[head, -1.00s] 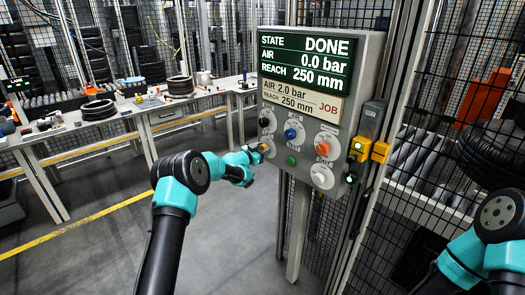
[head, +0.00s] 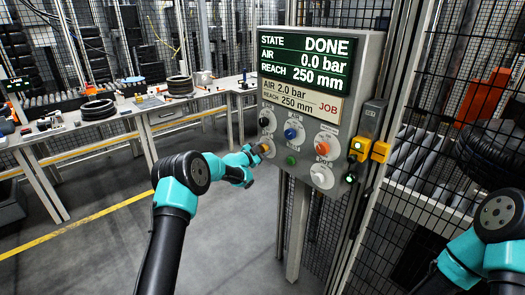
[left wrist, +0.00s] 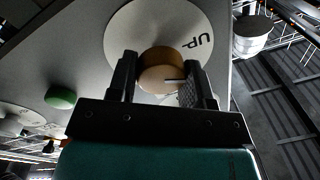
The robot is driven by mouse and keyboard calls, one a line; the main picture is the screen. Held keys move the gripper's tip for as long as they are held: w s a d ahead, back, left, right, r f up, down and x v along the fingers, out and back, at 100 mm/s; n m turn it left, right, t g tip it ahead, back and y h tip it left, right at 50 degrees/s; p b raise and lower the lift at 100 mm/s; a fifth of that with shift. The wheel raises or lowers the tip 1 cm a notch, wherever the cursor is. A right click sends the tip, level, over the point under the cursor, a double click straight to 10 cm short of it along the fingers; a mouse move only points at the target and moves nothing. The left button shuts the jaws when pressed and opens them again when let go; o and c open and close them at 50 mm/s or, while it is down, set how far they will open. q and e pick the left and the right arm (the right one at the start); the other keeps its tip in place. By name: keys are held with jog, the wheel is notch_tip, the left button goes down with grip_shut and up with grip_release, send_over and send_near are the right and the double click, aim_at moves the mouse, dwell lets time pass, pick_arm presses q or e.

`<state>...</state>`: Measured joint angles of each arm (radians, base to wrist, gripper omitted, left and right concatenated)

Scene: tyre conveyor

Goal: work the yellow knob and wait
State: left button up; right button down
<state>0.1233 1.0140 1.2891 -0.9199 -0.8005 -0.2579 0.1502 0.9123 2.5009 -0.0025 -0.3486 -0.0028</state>
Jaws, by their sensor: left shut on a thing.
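A control panel (head: 345,60) stands in the middle of the head view. Its screen (head: 304,62) reads STATE DONE, AIR 0.0 bar, REACH 250 mm. A job card (head: 299,96) below reads AIR 2.0 bar, REACH 250 mm. My left gripper (head: 259,150) is at the panel's lower left, shut on the yellow knob. In the left wrist view the yellow knob (left wrist: 160,80) sits between the two fingers (left wrist: 159,66), on a white disc (left wrist: 145,28) marked UP. A pale line shows on the knob's face. My right gripper is out of view.
Near the held knob are a black knob (head: 265,122), a blue knob (head: 291,133), an orange knob (head: 322,146), a green button (head: 291,160) and a white knob (head: 318,176). A yellow switch box (head: 360,146) is mounted right of the panel. Mesh fencing stands behind.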

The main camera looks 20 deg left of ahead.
pick_arm(q)
jog(key=m, duration=0.6)
jog(key=shift+m, duration=0.4)
jog(key=m+h, duration=0.1)
jog(key=m, duration=0.6)
jog(key=o, duration=0.9)
jog(key=shift+f, duration=0.1)
jog(key=v, duration=1.7)
jog(key=shift+s+a, duration=0.15)
jog(key=shift+s, duration=0.05)
